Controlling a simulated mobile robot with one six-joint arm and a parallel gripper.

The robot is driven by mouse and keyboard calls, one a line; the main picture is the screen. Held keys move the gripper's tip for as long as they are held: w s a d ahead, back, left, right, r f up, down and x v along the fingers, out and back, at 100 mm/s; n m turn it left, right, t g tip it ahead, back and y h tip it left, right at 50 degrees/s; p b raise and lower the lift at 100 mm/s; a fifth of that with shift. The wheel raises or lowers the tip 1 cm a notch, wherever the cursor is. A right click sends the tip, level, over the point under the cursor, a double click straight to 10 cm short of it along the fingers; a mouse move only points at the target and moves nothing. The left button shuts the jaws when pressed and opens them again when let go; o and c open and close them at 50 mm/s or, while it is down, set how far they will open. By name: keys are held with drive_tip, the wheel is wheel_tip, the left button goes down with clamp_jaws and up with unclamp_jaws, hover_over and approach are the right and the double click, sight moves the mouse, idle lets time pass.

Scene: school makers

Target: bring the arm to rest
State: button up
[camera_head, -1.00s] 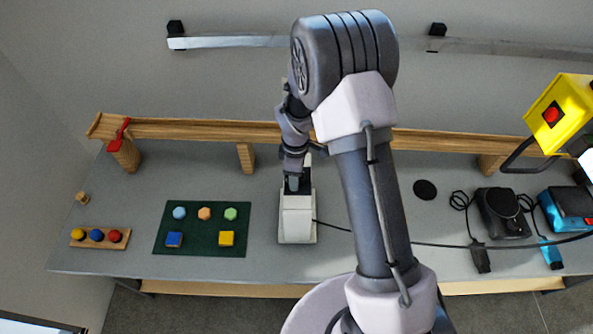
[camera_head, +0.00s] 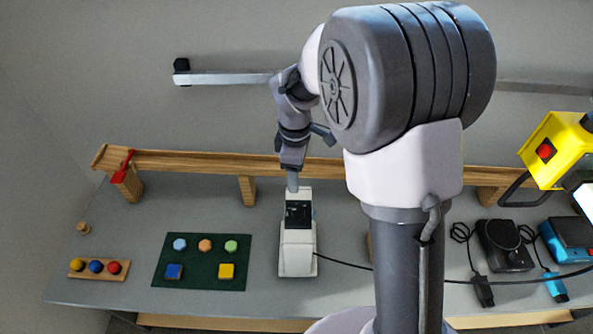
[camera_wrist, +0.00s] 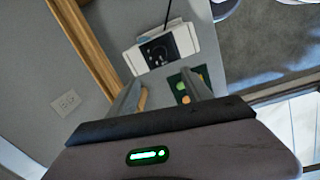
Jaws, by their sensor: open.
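My arm rises in front of the bench in the head view, with its large grey joint close to the camera. My gripper (camera_head: 292,182) points down above the back end of a white machine with a dark top (camera_head: 298,258). In the wrist view my gripper (camera_wrist: 168,85) shows two grey fingers spread apart with nothing between them. The white machine also shows ahead of the fingers in the wrist view (camera_wrist: 180,46). Whether the fingers touch anything is not clear in the head view, but they look raised clear.
A green mat (camera_head: 207,284) with coloured pieces and a wooden peg board (camera_head: 82,273) lie left. A wooden rail (camera_head: 210,162) runs along the back. A yellow lamp-like device (camera_head: 550,145), a black box (camera_head: 505,247) and a blue device (camera_head: 565,240) stand right, with cables.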

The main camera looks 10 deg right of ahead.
drive_tip(key=s+a+f+m+t+b, duration=0.1)
drive_tip(key=s+f+m+b, duration=0.2)
drive_tip(key=s+m+b, duration=0.2)
drive_tip(key=s+a+f+m+t+y+b, duration=0.1)
drive_tip(key=s+f+m+b, duration=0.3)
drive_tip(key=s+b, duration=0.6)
drive_tip(key=s+f+m+t+y+b, duration=0.1)
drive_tip(key=s+f+m+t+b, duration=0.2)
drive_tip(key=s+m+b, duration=0.5)
drive_tip(key=b, duration=0.3)
drive_tip(key=shift+s+a+f, duration=0.2)
drive_tip(key=shift+a+f, duration=0.15)
drive_tip(key=shift+a, duration=0.05)
